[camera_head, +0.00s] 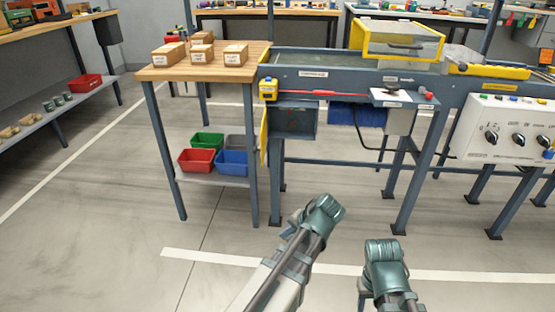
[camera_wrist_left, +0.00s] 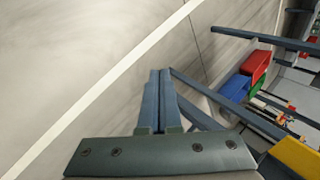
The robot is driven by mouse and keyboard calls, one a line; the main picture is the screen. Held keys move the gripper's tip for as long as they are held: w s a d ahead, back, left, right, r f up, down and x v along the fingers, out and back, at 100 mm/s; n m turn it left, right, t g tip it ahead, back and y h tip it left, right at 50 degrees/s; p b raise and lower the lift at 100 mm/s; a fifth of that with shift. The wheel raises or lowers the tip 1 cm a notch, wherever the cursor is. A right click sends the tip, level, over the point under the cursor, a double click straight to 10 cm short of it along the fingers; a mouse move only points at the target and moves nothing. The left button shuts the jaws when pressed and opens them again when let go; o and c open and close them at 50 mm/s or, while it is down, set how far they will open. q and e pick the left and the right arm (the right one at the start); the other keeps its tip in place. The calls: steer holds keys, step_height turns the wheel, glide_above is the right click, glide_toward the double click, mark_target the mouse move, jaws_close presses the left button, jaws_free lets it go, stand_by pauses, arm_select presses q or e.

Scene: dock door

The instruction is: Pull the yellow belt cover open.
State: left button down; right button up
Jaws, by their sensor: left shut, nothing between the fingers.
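The yellow belt cover (camera_head: 368,40), a yellow frame with clear panels, sits over the conveyor (camera_head: 300,58) at the upper right of the head view. It looks closed down over the belt. My left gripper (camera_wrist_left: 159,75) shows in the left wrist view, its two fingers together and empty, with floor behind them. In the head view my left arm is low in front of the conveyor, well short of the cover, and its fingertips are hidden. My right arm shows at the bottom right of the head view, but its gripper does not show.
A wooden table (camera_head: 200,72) with several cartons joins the conveyor's left end. Red (camera_head: 197,160), green and blue bins sit on its lower shelf. A control panel (camera_head: 505,130) with knobs stands at right. A yellow panel (camera_head: 264,140) hangs by the conveyor's left leg. Front floor is clear.

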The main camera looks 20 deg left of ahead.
arm_select(q)
steer(key=w+d+r+m+t+y, duration=0.1)
steer(key=w+r+t+y, duration=0.2)
steer(key=w+r+y, duration=0.2)
steer(key=w+r+m+t+y, duration=0.2)
steer(key=w+r+y, duration=0.2)
steer(key=w+r, duration=0.3)
step_height(320, 180, up, 5)
steer(key=shift+d+r+t+y+b, duration=0.1)
steer(key=shift+d+t+y+b, duration=0.25)
steer(key=shift+t+y, duration=0.05)
arm_select(e)
steer(key=shift+f, duration=0.55)
arm_select(q)
steer(key=shift+w, duration=0.15)
